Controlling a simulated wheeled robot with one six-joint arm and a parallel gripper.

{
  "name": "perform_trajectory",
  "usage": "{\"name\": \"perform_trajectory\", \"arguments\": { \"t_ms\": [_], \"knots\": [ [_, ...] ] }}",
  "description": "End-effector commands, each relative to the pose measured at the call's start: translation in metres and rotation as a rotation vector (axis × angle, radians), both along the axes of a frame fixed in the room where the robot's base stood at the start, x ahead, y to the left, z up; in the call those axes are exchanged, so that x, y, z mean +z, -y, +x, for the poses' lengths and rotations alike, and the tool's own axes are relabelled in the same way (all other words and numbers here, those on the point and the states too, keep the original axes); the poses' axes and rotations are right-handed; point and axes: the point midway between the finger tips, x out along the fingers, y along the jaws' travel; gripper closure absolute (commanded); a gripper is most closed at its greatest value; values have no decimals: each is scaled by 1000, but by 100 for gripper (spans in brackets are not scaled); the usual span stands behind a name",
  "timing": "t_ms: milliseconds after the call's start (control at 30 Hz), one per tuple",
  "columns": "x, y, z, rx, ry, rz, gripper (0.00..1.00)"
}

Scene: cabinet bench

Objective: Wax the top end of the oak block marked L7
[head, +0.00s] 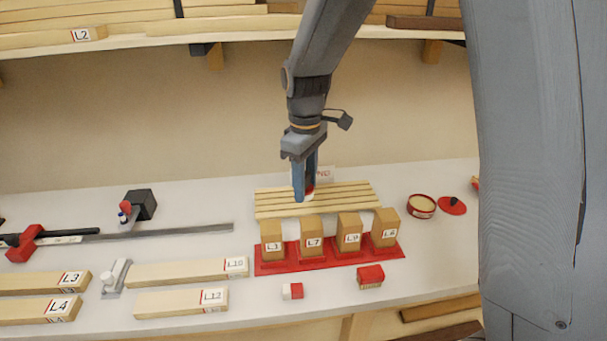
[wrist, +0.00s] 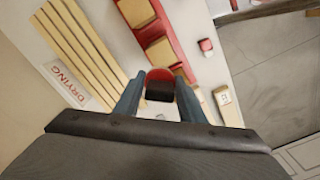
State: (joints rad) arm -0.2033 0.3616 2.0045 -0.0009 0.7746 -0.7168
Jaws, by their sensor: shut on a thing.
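The oak block L7 (head: 312,241) stands upright in the red stand (head: 328,259), second from left, between L1 (head: 272,244) and L9 (head: 349,238). L6 (head: 385,230) is at the right end. In the wrist view two block tops show; by their order the upper one is L7 (wrist: 136,11), labels hidden. My gripper (head: 304,192) is shut on a small red, white and dark thing, also between the fingers in the wrist view (wrist: 160,91). It is in the air, apart from L7, seen against the drying rack. An open red tin (head: 421,209) stands right of the rack.
The slatted drying rack (head: 290,208) lies behind the stand. A red lid (head: 452,207) lies beside the tin. A red-and-white piece (head: 291,291) and a red-topped block (head: 370,278) lie in front. Planks L10 (head: 185,273) and L12 (head: 175,302) lie left.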

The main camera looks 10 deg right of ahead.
Motion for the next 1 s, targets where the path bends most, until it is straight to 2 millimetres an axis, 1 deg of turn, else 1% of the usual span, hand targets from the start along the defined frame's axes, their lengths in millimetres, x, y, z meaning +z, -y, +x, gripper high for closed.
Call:
{"name": "perform_trajectory", "arguments": {
  "t_ms": [267,600,700,800,1000],
  "knots": [
    [-15,2,1,-5,0,0,82],
    [-49,1,1,-2,0,0,82],
    [-56,1,0,-1,0,0,82],
    [-60,1,0,-1,0,0,82],
    [-60,0,0,0,0,0,82]
  ]
}}
